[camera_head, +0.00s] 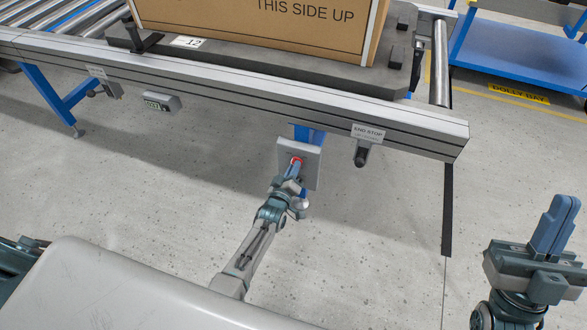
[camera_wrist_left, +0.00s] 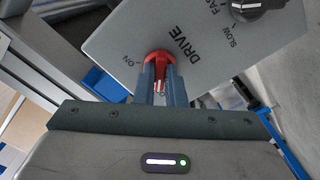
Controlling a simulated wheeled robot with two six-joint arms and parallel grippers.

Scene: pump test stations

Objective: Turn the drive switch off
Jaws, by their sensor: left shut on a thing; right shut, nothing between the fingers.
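The drive switch is a red knob (camera_wrist_left: 157,56) on a grey panel (camera_wrist_left: 112,48), beside the words DRIVE and ON in the left wrist view. My left gripper (camera_wrist_left: 161,78) is shut on the red knob, with its blue-grey fingers on either side of it. The fingers hide much of the knob, so I cannot tell clearly which way it points. In the head view the panel (camera_head: 314,170) hangs below the conveyor, with my left gripper (camera_head: 294,171) at the red knob (camera_head: 296,161). My right gripper (camera_head: 555,222) is shut and empty at the right.
A black knob (camera_wrist_left: 258,7) marked SLOW and FAST shares the panel. The conveyor rail (camera_head: 250,90) runs above, carrying a cardboard box (camera_head: 260,25) on a dark pallet (camera_head: 400,85). An END STOP (camera_head: 362,155) hangs right of the panel. The floor below is clear.

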